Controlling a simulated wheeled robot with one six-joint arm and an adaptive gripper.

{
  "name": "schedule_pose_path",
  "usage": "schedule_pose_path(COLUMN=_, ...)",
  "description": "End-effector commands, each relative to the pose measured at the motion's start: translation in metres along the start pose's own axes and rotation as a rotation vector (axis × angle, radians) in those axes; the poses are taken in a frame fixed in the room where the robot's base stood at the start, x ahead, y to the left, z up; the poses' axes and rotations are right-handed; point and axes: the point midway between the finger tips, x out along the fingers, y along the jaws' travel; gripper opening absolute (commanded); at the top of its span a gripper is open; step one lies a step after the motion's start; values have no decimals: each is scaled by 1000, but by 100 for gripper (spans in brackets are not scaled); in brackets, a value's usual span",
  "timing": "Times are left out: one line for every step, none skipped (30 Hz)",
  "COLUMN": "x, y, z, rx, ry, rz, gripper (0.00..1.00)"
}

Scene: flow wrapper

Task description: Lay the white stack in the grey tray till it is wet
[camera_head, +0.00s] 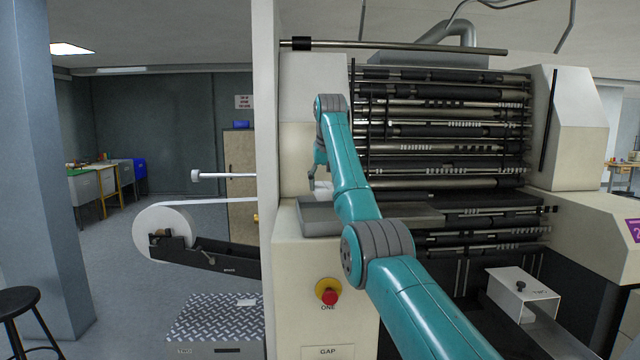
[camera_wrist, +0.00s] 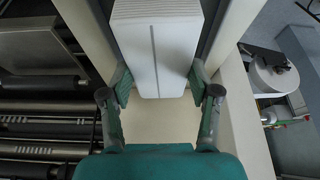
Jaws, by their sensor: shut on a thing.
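The white stack (camera_wrist: 158,45) is a pale block with fine lines across its top and a dark line down its middle. In the wrist view it lies between the two fingers of my gripper (camera_wrist: 160,84), which is shut on it. In the head view my gripper (camera_head: 313,175) points down above the grey tray (camera_head: 319,221), close to the cream machine wall. The tray is shallow and sits on the cream cabinet, partly hidden by my arm. I cannot tell in the head view whether the stack touches the tray.
A cream upright panel (camera_head: 266,150) stands just left of the tray. Dark rollers (camera_head: 445,130) fill the machine to the right. A white reel (camera_head: 160,232) is at the left. A red stop button (camera_head: 329,296) is on the cabinet front below the tray.

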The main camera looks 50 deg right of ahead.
Motion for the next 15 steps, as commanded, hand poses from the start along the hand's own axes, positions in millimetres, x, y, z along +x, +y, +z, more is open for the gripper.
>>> schedule_pose_path(x=1, y=1, z=1, rx=2, ry=1, rz=1, gripper=29)
schedule_pose_path(x=1, y=1, z=1, rx=3, ry=0, rz=1, gripper=29)
schedule_pose_path(x=3, y=1, z=2, rx=3, ry=0, rz=2, gripper=29)
schedule_pose_path(x=5, y=1, z=3, rx=3, ry=-1, rz=2, gripper=29)
schedule_pose_path(x=7, y=1, z=3, rx=3, ry=-1, rz=1, gripper=29)
schedule_pose_path(x=10, y=0, z=4, rx=3, ry=-1, rz=1, gripper=29)
schedule_pose_path(x=11, y=0, z=5, rx=3, ry=0, rz=1, gripper=29)
schedule_pose_path(x=13, y=0, z=6, rx=3, ry=0, rz=1, gripper=29)
schedule_pose_path(x=17, y=0, z=7, rx=2, ry=0, rz=1, gripper=29)
schedule_pose_path(x=19, y=0, z=8, rx=2, ry=-1, rz=1, gripper=29)
schedule_pose_path(x=22, y=0, z=9, rx=2, ry=-1, rz=1, gripper=29)
schedule_pose_path(x=25, y=0, z=11, rx=2, ry=0, rz=1, gripper=29)
schedule_pose_path(x=27, y=0, z=12, rx=2, ry=0, rz=1, gripper=29)
schedule_pose_path(x=29, y=0, z=13, rx=2, ry=0, rz=1, gripper=29)
schedule_pose_path(x=33, y=0, z=14, rx=2, ry=0, rz=1, gripper=29)
